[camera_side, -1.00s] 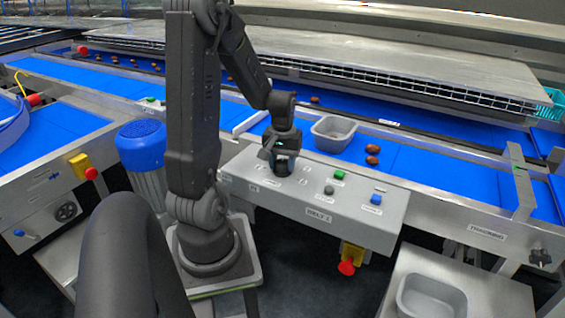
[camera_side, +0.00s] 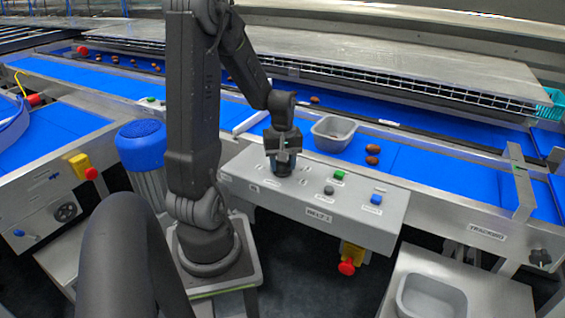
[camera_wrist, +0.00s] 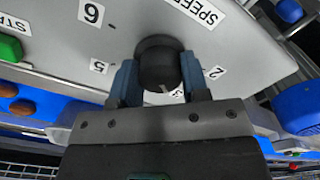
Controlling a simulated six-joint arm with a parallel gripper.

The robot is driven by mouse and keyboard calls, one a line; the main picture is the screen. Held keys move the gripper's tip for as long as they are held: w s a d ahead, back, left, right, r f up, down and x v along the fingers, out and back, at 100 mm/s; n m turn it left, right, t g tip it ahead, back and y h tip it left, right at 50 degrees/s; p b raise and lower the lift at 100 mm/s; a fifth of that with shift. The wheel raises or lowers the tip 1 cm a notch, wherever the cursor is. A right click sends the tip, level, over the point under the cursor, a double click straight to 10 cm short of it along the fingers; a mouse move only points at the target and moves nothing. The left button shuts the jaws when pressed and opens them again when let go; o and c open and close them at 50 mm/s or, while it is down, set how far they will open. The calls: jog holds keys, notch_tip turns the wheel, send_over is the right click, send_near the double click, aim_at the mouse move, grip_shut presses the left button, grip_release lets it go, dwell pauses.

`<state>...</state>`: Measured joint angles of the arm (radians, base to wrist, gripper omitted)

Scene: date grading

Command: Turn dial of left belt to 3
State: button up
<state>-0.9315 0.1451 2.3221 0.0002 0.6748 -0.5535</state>
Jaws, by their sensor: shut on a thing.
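The black round dial (camera_wrist: 157,58) sits on the sloped grey control panel (camera_side: 310,200), which has a sign that appears to read BELT 1. My gripper (camera_wrist: 158,78) is shut on the dial, with one blue-grey finger on each side of it. A white pointer mark on the dial faces the bottom of the wrist view, towards a number label partly hidden by the right finger. Labels 6 (camera_wrist: 91,13), apparently 5 (camera_wrist: 98,67), and 2 (camera_wrist: 214,72) show around the dial. In the side view my gripper (camera_side: 283,166) covers most of the dial.
A green button (camera_side: 339,175), a grey knob (camera_side: 329,190) and a blue button (camera_side: 376,199) are on the same panel, right of my gripper. A red emergency stop (camera_side: 346,267) is below the panel.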

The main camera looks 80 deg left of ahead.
jog(key=o, duration=0.9)
notch_tip(320, 180, up, 14)
jog(key=shift+f, duration=0.1)
dwell(0.6)
jog(key=d+r+m+t, duration=0.1)
jog(key=d+m+t, duration=0.1)
jog(key=d+m, duration=0.3)
jog(key=s+d+m+t, duration=0.1)
jog(key=d+m, duration=0.5)
jog(key=d, duration=0.6)
jog(key=d+r+m+t, duration=0.1)
jog(key=d+m+t, duration=0.1)
jog(key=d+m, duration=0.4)
jog(key=shift+s+d+r+t, duration=0.1)
jog(key=shift+d+r+t, duration=0.05)
jog(key=shift+d, duration=0.55)
jog(key=shift+s+d+r+t, duration=0.1)
jog(key=shift+d+r+t, duration=0.05)
jog(key=shift+d, duration=0.55)
